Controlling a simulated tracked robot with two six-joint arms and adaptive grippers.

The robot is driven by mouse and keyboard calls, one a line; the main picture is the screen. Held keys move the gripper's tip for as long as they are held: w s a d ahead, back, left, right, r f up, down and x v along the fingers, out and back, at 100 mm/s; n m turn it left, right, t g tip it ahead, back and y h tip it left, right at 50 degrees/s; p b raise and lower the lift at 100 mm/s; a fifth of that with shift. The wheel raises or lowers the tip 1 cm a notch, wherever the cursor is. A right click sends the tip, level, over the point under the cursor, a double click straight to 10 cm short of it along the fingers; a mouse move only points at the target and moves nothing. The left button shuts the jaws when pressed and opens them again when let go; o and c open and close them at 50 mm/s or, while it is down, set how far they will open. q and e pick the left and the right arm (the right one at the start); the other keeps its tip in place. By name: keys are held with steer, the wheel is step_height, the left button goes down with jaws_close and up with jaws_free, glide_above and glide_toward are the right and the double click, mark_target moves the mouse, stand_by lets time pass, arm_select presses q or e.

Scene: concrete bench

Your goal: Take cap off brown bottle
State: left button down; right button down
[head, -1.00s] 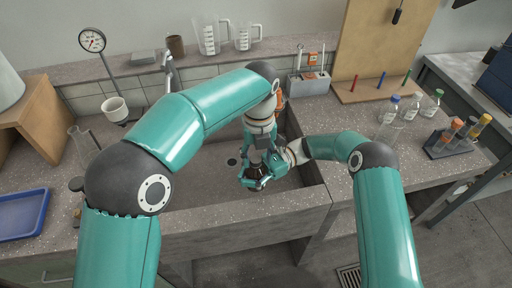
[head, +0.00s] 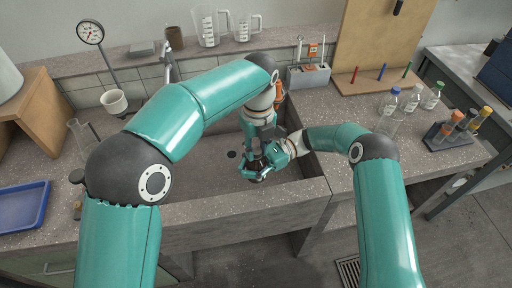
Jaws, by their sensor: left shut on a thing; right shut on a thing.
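My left gripper (head: 256,156) points down over the sink and is shut. My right gripper (head: 267,165) reaches in from the right, just below and beside it, and is also shut. The two grippers meet at one small dark spot, where the brown bottle and its cap are almost wholly hidden by the fingers. The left gripper is on the upper side, at the cap, and the right one is lower, at the bottle body. I cannot tell whether cap and bottle are apart.
The grippers are above a stone sink (head: 205,182) with a drain (head: 232,154). A tap (head: 168,68) stands behind it. On the right bench are clear bottles (head: 411,97) and a tube rack (head: 452,137). A blue tray (head: 22,208) lies at left. The sink's left part is clear.

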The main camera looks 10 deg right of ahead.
arm_select(q)
steer(key=n, duration=0.7)
steer(key=shift+w+d, duration=0.15)
steer(key=shift+d, duration=0.25)
steer(key=n, duration=0.4)
steer(key=shift+w, duration=0.1)
steer(key=n, duration=0.6)
steer(key=shift+w+a+r+n, duration=0.1)
steer(key=shift+w+a+n, duration=0.05)
steer(key=shift+n, duration=0.25)
steer(key=n, duration=0.6)
steer(key=shift+a+n, duration=0.2)
steer(key=shift+n, duration=0.2)
steer(key=n, duration=0.4)
steer(key=shift+a, duration=0.1)
steer(key=n, duration=0.4)
steer(key=shift+a+n, duration=0.15)
steer(key=shift+n, duration=0.25)
steer(key=n, duration=0.6)
steer(key=shift+a+n, duration=0.1)
steer(key=shift+n, duration=0.2)
steer(key=shift+r, duration=0.3)
steer(key=shift+r, duration=0.85)
